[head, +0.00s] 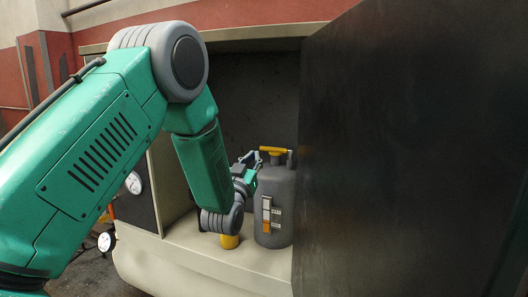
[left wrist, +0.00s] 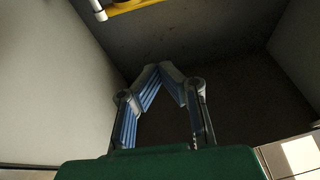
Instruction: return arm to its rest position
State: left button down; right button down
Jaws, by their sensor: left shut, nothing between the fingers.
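My left arm comes in from the left in the head view and bends down into an open, light-coloured compartment. My left gripper (head: 254,160) is at the upper left of a grey canister with a yellow top handle. In the left wrist view the gripper (left wrist: 160,70) is shut, its fingertips meeting with nothing between them. The grey canister (head: 275,208) stands upright on the compartment floor; I cannot tell whether the gripper touches it. My right gripper is not in view.
A large dark panel (head: 410,150) stands close on the right of the compartment. A small yellow object (head: 229,241) sits on the compartment floor (head: 190,246), partly hidden by my wrist. Round gauges (head: 134,183) are at the left. A yellow bar (left wrist: 130,5) crosses the wrist view's top.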

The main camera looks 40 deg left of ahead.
pick_arm(q)
jog(key=s+d+f+m+g+h, duration=0.1)
jog(key=s+d+f+g+h, duration=0.2)
jog(key=f, duration=0.7)
jog(key=s+d+f+m+g+h, duration=0.1)
jog(key=s+d+f+g, duration=0.3)
jog(key=f, duration=0.5)
jog(key=s+d+f+m+g+h, duration=0.1)
jog(key=s+d+f+g, duration=0.3)
jog(key=f, duration=0.6)
jog(key=s+d+f+g, duration=0.2)
jog(key=s+f+g, duration=0.1)
jog(key=s, duration=0.7)
jog(key=s+d+f+m+g+h, duration=0.1)
jog(key=s+d+f+g, duration=0.2)
jog(key=s, duration=0.7)
jog(key=s+d+f+g+h, duration=0.1)
jog(key=s+d+f+g, duration=0.2)
jog(key=s+f, duration=0.4)
jog(key=s, duration=0.3)
jog(key=shift+f, duration=0.1)
